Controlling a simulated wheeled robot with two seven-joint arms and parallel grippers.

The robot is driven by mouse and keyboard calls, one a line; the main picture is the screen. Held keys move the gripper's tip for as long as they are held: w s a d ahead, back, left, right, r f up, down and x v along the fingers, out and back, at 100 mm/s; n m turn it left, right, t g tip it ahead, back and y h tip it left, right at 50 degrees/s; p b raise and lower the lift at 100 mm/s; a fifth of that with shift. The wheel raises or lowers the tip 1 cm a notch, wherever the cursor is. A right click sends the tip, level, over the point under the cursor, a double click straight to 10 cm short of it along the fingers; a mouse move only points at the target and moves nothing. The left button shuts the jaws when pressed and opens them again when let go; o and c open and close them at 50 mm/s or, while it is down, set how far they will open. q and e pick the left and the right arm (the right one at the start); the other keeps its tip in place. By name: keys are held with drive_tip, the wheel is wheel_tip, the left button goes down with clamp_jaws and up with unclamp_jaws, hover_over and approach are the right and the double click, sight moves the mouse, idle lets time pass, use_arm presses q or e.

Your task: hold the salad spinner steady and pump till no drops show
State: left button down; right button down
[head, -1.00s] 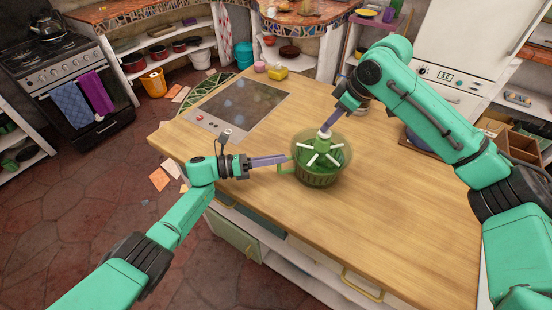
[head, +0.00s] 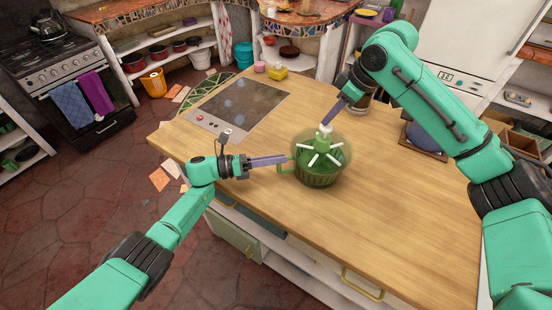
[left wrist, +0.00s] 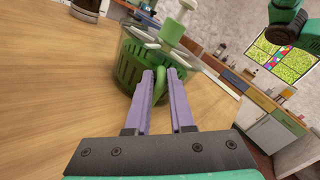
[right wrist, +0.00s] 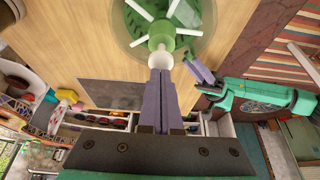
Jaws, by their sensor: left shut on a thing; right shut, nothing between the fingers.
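The salad spinner (head: 318,177) stands upright on the wooden counter, a green slotted basket in a clear bowl with white spokes and a pump on top. It also shows in the left wrist view (left wrist: 130,66). My left gripper (head: 285,160) is shut on its green side handle (left wrist: 160,84). My right gripper (head: 327,123) is shut and empty, its fingertips at the white pump knob (right wrist: 160,57), seemingly touching it from above. The knob stands raised above the green pump body. I cannot make out drops on the bowl at this size.
The wooden counter (head: 400,215) is clear to the front and right. A dark cooktop (head: 243,105) lies behind left, with a yellow item (head: 275,72) beyond it. A dark tray (head: 425,140) and a jar partly hidden by my right arm are behind right.

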use_arm(q)
drive_tip(key=shift+f, duration=0.1)
use_arm(e)
drive_tip(key=shift+f, duration=1.35)
drive_tip(key=shift+r, duration=1.35)
drive_tip(key=shift+f, duration=0.15)
idle(0.5)
idle(1.0)
idle(0.6)
